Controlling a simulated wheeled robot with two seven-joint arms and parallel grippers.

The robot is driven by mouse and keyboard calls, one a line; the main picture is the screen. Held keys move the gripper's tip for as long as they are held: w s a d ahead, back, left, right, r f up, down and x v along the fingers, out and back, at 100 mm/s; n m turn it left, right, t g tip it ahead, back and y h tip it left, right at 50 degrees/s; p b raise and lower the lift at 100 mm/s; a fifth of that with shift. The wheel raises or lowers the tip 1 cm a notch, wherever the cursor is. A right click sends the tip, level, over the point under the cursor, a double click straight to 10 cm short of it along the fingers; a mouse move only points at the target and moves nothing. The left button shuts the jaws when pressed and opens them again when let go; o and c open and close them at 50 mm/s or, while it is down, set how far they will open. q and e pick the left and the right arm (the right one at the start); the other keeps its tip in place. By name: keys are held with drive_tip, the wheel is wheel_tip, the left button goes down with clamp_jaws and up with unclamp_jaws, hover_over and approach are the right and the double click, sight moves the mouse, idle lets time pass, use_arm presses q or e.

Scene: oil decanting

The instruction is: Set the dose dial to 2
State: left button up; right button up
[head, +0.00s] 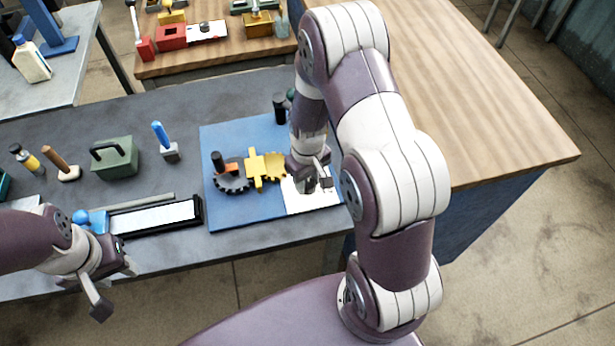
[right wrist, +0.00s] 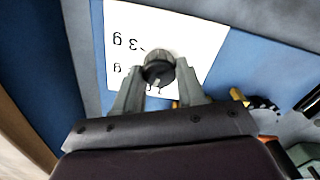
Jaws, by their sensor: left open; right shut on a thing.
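The dose dial is a dark round knob (right wrist: 158,68) on a white card (right wrist: 185,28) with printed marks; in the right wrist view a "3 g" reads upside down and other marks are partly covered. My right gripper (right wrist: 160,85) has its two fingers on either side of the knob, shut on it. In the head view the card (head: 298,203) lies at the right of a blue board, with my right gripper (head: 319,184) over it, and the knob is mostly hidden. The setting of the dial cannot be told. My left gripper (head: 117,287) is open and empty at the lower left.
The blue board (head: 228,211) carries a yellow gear (head: 266,167) and a dark gear (head: 232,180) left of the card. A black-framed white tray (head: 153,217), a green box (head: 114,157) and a blue-handled tool (head: 164,140) stand further left on the grey bench.

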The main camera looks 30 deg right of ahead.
sight(309, 182)
drive_tip(key=m+p, duration=0.1)
drive_tip(key=m, duration=0.3)
drive_tip(key=shift+d+r, duration=0.1)
drive_tip(key=shift+r, duration=0.05)
drive_tip(key=m+p, duration=0.1)
drive_tip(key=m, duration=0.4)
drive_tip(key=shift+w, duration=0.1)
drive_tip(key=shift+m, duration=0.3)
drive_tip(key=o, duration=0.9)
drive_tip(key=shift+o, duration=0.8)
wheel_tip(309, 182, up, 13)
drive_tip(key=b, duration=0.1)
